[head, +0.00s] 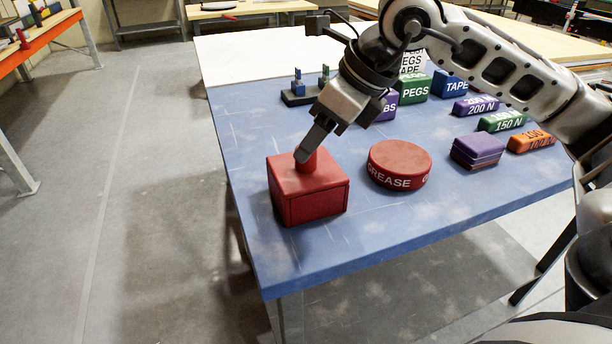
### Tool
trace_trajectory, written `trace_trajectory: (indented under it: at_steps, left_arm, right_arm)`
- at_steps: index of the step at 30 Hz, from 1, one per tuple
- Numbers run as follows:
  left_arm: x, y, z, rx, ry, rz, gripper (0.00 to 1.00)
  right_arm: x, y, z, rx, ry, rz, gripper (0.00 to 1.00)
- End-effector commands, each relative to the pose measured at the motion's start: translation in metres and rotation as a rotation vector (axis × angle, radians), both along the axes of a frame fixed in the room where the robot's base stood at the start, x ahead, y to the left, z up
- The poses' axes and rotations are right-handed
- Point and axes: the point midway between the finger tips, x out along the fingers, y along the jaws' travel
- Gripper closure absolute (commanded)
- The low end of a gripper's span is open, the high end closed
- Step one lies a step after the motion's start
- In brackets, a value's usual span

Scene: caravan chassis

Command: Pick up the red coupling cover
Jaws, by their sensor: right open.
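The red coupling cover (308,194) is a boxy red block with a short round knob on top. It stands near the left front edge of the blue table top in the head view. My right gripper (304,154) reaches down from above with its fingertips at the knob. Its jaws are open, and the near finger hides part of the knob. I cannot tell whether the fingers touch the knob. My left gripper is not in view.
A round red grease tin (399,164) stands close to the right of the cover. A purple block (477,151), a green PEGS box (415,87) and several labelled bars stand farther right and back. The blue table (330,250) is clear in front of the cover.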

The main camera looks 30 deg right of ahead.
Motion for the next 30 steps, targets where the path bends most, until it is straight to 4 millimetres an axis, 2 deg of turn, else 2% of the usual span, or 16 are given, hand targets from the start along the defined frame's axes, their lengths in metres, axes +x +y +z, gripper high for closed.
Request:
trace_trajectory:
  at_steps: [6, 15, 16, 21, 22, 30]
  left_arm:
    - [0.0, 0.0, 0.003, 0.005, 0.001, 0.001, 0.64]
    - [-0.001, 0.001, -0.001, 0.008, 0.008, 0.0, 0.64]
    - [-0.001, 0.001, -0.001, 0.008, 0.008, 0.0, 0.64]
    - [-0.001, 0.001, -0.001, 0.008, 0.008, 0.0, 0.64]
    - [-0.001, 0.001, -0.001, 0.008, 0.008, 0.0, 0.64]
    - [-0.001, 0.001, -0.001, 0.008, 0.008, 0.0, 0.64]
  right_arm:
    - [0.015, 0.008, -0.028, 0.001, 0.004, 0.002, 0.44]
    - [0.018, 0.01, -0.034, 0.0, 0.001, 0.0, 0.44]
    - [0.018, 0.01, -0.034, 0.0, 0.001, 0.0, 0.47]
    - [0.018, 0.01, -0.034, 0.0, 0.001, 0.0, 0.94]
    - [0.018, 0.01, -0.034, 0.0, 0.001, 0.0, 1.0]
    - [0.018, 0.009, -0.033, 0.001, 0.0, 0.0, 1.0]
